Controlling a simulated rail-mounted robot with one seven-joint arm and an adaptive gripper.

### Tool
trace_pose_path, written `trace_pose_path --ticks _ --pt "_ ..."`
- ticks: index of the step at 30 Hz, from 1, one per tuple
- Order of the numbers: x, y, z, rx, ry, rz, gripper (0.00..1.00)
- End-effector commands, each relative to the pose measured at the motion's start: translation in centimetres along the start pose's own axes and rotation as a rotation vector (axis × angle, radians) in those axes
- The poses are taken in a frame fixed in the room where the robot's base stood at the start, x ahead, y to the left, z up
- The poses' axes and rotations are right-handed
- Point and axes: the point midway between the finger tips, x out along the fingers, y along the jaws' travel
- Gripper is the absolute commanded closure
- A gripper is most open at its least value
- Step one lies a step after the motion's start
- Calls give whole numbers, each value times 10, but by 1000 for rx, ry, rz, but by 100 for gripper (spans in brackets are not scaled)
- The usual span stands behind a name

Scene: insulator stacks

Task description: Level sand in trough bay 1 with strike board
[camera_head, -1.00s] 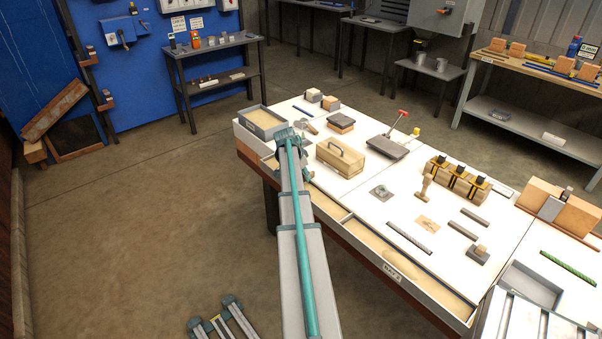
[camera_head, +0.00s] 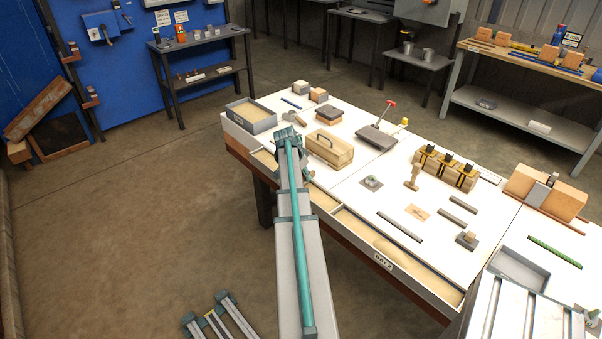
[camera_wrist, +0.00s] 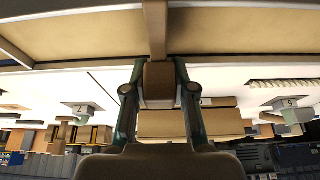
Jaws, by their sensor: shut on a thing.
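The sand trough (camera_head: 424,279) runs along the table's front edge, with dividers between its bays and pale sand inside. Its sand (camera_wrist: 80,32) also fills the top of the wrist view. My gripper (camera_wrist: 160,88) is shut on a brown wooden piece, which I take to be the strike board (camera_wrist: 158,82). In the head view my arm covers the gripper's fingers and the board, near the trough's left part. A label on the front seems to read BAY 2 (camera_head: 383,262).
A grey tray of sand (camera_head: 252,117) stands at the table's left corner. A wooden box with a handle (camera_head: 327,149) stands close behind my gripper.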

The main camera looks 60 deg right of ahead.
Motion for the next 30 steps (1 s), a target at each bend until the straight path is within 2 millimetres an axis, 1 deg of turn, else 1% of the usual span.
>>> trace_pose_path --ticks 3,30 --pt "0 9 0 1 0 0 100" --pt "0 66 0 0 1 -1 100"
